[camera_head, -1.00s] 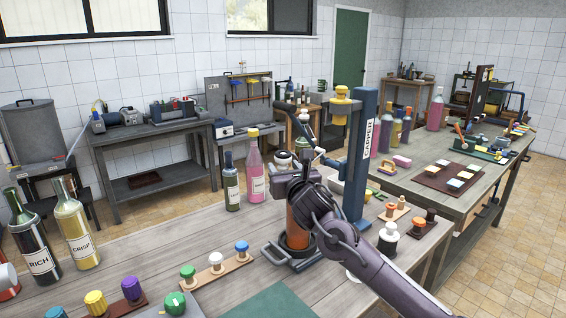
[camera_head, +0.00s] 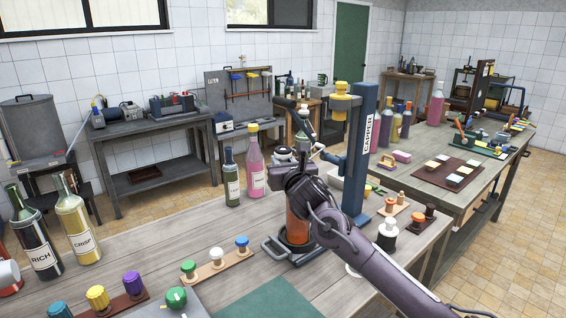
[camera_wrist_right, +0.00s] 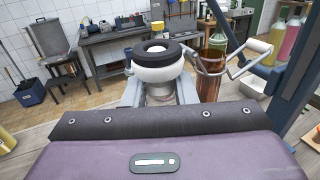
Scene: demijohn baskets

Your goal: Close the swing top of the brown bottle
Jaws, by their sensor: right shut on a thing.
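The brown bottle (camera_head: 297,226) stands upright in a dark metal holder (camera_head: 277,256) on the near bench. My right wrist hides its upper part in the head view. In the right wrist view the bottle (camera_wrist_right: 211,82) is right of the gripper, with a bent wire bail (camera_wrist_right: 226,70) at its neck. My right gripper (camera_wrist_right: 160,94) is shut on the white swing-top stopper (camera_wrist_right: 157,72), which has a black ring on top. The stopper is beside the bottle's mouth, apart from it; its link to the wire is hard to see. My left gripper is not in view.
The blue capper column (camera_head: 361,160) stands close behind and right of the bottle. A dark green bottle (camera_head: 231,180) and a pink bottle (camera_head: 254,170) stand behind left. Stopper racks (camera_head: 217,266) lie in front left. A green mat (camera_head: 268,300) lies on the bench's near side.

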